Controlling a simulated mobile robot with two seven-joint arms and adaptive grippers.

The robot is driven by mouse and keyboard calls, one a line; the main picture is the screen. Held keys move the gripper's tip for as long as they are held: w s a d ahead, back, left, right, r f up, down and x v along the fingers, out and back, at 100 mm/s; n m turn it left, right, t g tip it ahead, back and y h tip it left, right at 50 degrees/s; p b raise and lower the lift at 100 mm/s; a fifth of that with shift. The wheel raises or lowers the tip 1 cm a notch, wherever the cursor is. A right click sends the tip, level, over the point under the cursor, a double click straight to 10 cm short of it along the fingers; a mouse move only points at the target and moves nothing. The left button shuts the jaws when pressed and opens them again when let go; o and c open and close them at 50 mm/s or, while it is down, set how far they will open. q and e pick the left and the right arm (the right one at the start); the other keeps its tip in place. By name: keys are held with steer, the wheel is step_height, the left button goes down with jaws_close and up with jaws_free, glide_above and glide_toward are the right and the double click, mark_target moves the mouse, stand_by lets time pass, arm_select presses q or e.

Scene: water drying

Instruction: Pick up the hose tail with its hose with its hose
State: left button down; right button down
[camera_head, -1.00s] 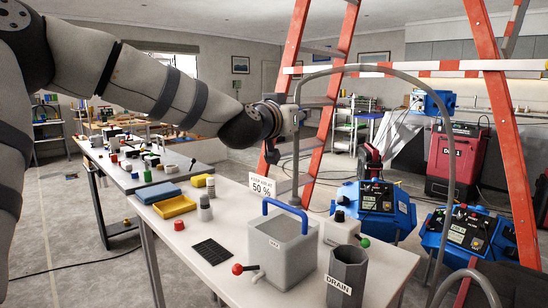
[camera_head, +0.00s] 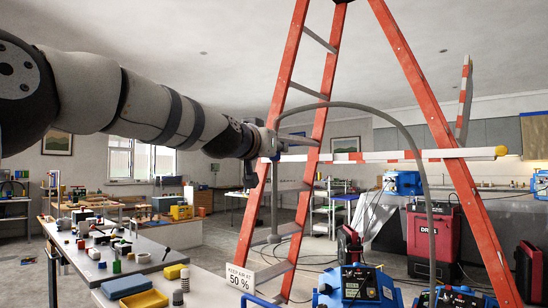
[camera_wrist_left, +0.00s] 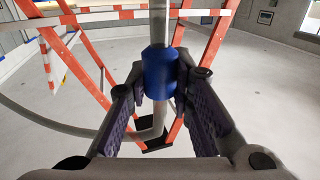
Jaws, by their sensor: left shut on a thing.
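My left gripper (camera_head: 276,143) comes in from the left and is shut on the hose tail. In the left wrist view a blue collar (camera_wrist_left: 158,72) sits between the two fingers, with the grey pipe of the hose tail (camera_wrist_left: 158,30) running through it. In the head view the tail (camera_head: 274,195) hangs down below the gripper, clear of the table. The grey hose (camera_head: 385,116) arches from the gripper to the right and down towards the blue machines. My right gripper is not in view.
An orange stepladder (camera_head: 402,52) stands behind the hose, with a striped bar (camera_head: 375,157) across it. A blue machine (camera_head: 350,287) is at the lower right. A table (camera_head: 160,240) with small parts and a yellow tray (camera_head: 143,300) is at the lower left.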

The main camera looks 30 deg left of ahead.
arm_select(q)
step_height(320, 180, up, 7)
steer(key=shift+r, duration=0.15)
stand_by(0.4)
